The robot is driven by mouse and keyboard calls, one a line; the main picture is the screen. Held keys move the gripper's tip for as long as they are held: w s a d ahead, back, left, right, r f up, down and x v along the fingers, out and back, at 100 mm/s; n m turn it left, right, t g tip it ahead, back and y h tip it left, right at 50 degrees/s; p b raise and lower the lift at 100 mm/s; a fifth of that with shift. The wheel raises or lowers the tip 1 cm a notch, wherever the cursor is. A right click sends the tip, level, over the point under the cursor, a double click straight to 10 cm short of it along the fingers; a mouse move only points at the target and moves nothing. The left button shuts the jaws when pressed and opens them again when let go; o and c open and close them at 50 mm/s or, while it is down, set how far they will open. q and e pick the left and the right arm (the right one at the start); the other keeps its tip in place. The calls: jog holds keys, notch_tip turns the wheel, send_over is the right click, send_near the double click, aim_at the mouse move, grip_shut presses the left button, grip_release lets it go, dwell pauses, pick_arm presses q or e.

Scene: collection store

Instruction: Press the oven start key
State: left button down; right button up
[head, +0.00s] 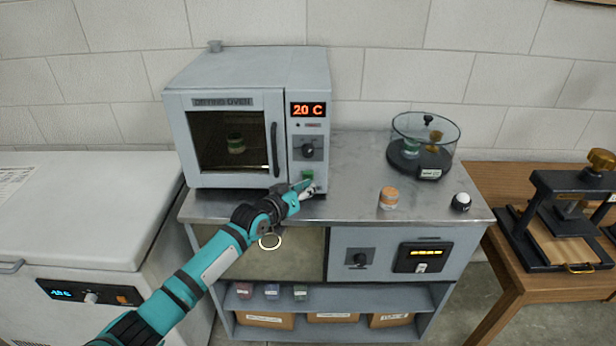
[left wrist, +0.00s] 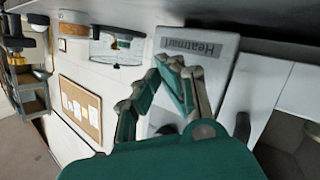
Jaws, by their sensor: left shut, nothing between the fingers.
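The grey drying oven (head: 244,70) stands on the metal-topped bench, its door shut. Its display (head: 308,110) reads 20 C in red. Below are a dark knob (head: 308,150) and a green key (head: 308,174), which I take as the start key. My left gripper (head: 305,189) is shut and empty, its tips right at or just below the green key; I cannot tell whether they touch it. In the left wrist view the shut fingers (left wrist: 176,66) lie before a pale panel marked Heatmart (left wrist: 194,47); the key does not show there. My right gripper is out of view.
To the right on the bench are a glass desiccator (head: 424,145), an orange-lidded jar (head: 389,198) and a white-topped dark item (head: 461,201). A freezer (head: 90,225) stands left, a press (head: 570,215) right.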

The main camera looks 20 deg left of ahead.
pick_arm(q)
jog(key=shift+w, duration=0.1)
dwell(0.5)
jog(key=shift+w+a+b, duration=0.1)
jog(key=shift+w+b, duration=0.25)
jog(key=shift+b, duration=0.05)
jog(key=shift+w+a+b, duration=0.15)
jog(key=shift+w+b, duration=0.25)
jog(key=shift+b, duration=0.1)
dwell(0.5)
jog(key=shift+r, duration=0.1)
jog(key=shift+s+d+p, duration=0.2)
jog(key=shift+s+p, duration=0.3)
jog(key=shift+p, duration=0.35)
jog(key=shift+s, duration=0.35)
jog(key=shift+d+p, duration=0.1)
jog(key=shift+p, duration=0.2)
